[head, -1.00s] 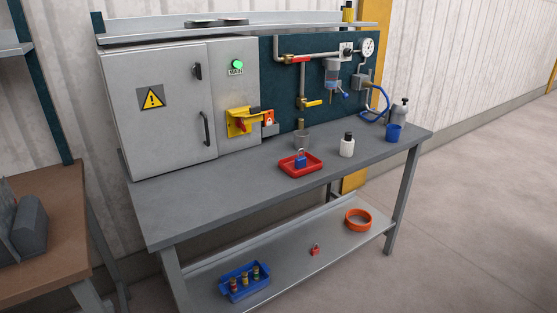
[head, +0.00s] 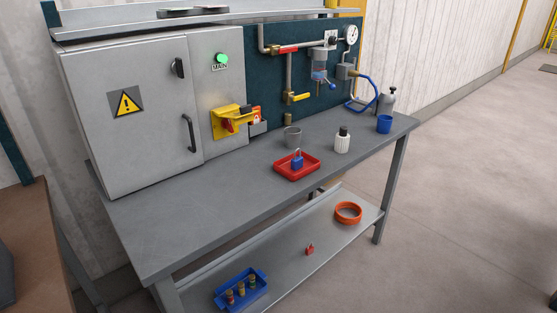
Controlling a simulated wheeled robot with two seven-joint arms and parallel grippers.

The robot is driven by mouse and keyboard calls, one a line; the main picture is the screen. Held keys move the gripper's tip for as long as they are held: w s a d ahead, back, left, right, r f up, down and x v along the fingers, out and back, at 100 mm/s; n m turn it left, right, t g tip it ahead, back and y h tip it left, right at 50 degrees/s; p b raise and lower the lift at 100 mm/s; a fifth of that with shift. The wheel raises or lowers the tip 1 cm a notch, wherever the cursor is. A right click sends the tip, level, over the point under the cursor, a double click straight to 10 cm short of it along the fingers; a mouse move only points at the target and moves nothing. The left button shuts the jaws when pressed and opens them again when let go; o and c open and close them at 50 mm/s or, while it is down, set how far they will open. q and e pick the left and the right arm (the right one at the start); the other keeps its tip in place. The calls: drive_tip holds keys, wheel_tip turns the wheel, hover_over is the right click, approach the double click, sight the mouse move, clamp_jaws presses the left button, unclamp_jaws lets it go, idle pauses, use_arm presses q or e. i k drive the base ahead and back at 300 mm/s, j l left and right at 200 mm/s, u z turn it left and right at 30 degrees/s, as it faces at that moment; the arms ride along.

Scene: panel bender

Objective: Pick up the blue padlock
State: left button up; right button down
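The blue padlock (head: 297,161) stands in a small red tray (head: 281,172) on the grey workbench. The tray lies near the front edge of the bench top, right of its middle. The padlock's shackle shows above its blue body. Neither of my grippers is in the head view, so I cannot see whether they are open or shut.
A grey cup (head: 293,137), a white bottle (head: 342,141) and a blue cup (head: 384,124) stand near the tray. A grey cabinet (head: 150,155) fills the bench's left back. The lower shelf holds a blue bin (head: 262,277), a red padlock (head: 310,249) and an orange ring (head: 348,204).

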sight(297, 162)
drive_tip(key=u, duration=0.35)
drive_tip(key=i+l+u, duration=0.15)
drive_tip(key=l+u, duration=0.2)
drive_tip(key=i+l+u, duration=0.15)
drive_tip(key=l+u, duration=0.25)
drive_tip(key=i+l+u, duration=0.15)
drive_tip(key=l, duration=0.45)
drive_tip(key=l+u, duration=0.1)
drive_tip(key=l, duration=0.45)
drive_tip(key=i+l+u, duration=0.15)
drive_tip(key=l, duration=1.3)
drive_tip(key=i, duration=0.05)
